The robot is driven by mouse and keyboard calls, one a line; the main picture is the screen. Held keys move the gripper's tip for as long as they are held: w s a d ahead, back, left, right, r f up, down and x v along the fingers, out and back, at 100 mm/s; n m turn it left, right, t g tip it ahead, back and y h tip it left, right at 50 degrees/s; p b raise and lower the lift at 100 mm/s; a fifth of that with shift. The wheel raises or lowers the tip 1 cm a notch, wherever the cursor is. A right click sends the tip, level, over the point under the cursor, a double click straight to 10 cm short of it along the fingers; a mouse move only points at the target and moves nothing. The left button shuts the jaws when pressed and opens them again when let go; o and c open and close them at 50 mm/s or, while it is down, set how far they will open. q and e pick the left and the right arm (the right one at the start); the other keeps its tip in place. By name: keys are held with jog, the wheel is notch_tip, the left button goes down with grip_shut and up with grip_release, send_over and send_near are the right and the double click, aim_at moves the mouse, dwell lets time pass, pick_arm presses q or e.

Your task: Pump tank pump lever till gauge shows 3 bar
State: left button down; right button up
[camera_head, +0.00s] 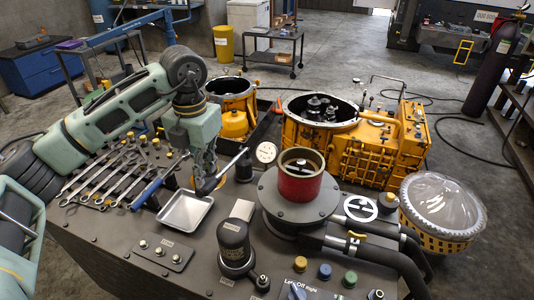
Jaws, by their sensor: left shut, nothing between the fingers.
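My left gripper (206,180) comes in from the left and points down over the bench. I cannot tell whether the fingers touch the lever. A round white-faced gauge (266,152) stands just right of the lever's upper end; its reading is too small to make out. A red cylinder (300,186) sits on a round grey flange right of the gauge. My right gripper is not in view.
An empty metal tray (185,211) lies just below the left gripper. Several wrenches (105,180) lie to the left. A black canister (235,243) stands in front, and black hoses (385,255) run at the right. Yellow gearbox housings (400,150) stand behind.

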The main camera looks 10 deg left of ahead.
pick_arm(q)
jog(key=shift+f, duration=0.15)
jog(key=shift+f+b, duration=2.9)
jog(key=shift+f, duration=1.05)
jog(key=shift+r+p, duration=2.8)
jog(key=shift+r, duration=1.3)
notch_tip(320, 180, up, 6)
jog(key=p, duration=0.4)
jog(key=shift+f, duration=0.1)
